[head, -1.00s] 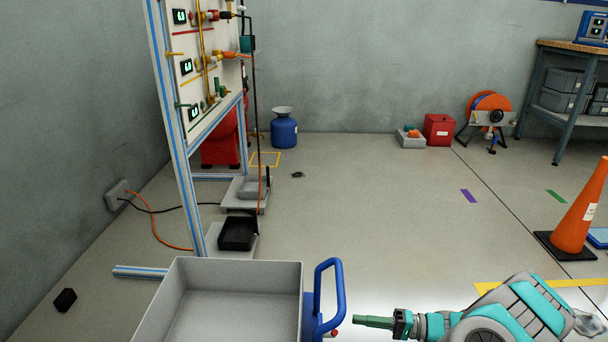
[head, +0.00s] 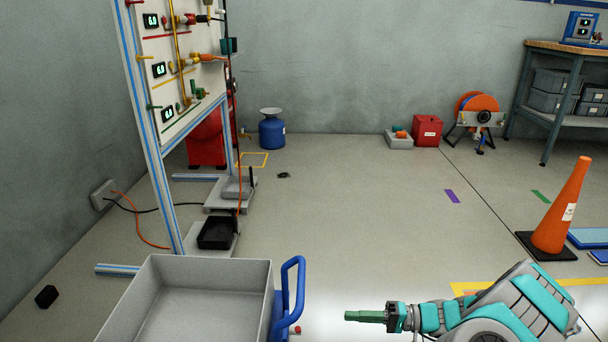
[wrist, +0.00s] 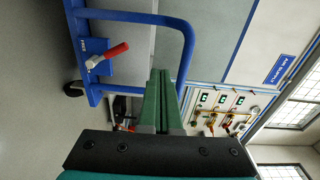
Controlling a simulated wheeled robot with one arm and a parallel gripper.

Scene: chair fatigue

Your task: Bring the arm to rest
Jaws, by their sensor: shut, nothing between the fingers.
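My gripper (head: 347,316) is at the lower right of the head view, its green fingers pointing left. The fingers are closed together with nothing between them. In the wrist view the green fingers (wrist: 161,100) also show pressed together. My teal and grey arm lies low and folded behind it. The fingertips are apart from the blue cart handle (head: 296,290), which stands to their left.
A grey tub (head: 262,270) rides on the blue cart at the bottom. A panel stand (head: 150,160) with gauges is at the left. An orange cone (head: 565,210) stands at the right. A workbench (head: 540,100) is at the back right. The middle floor is clear.

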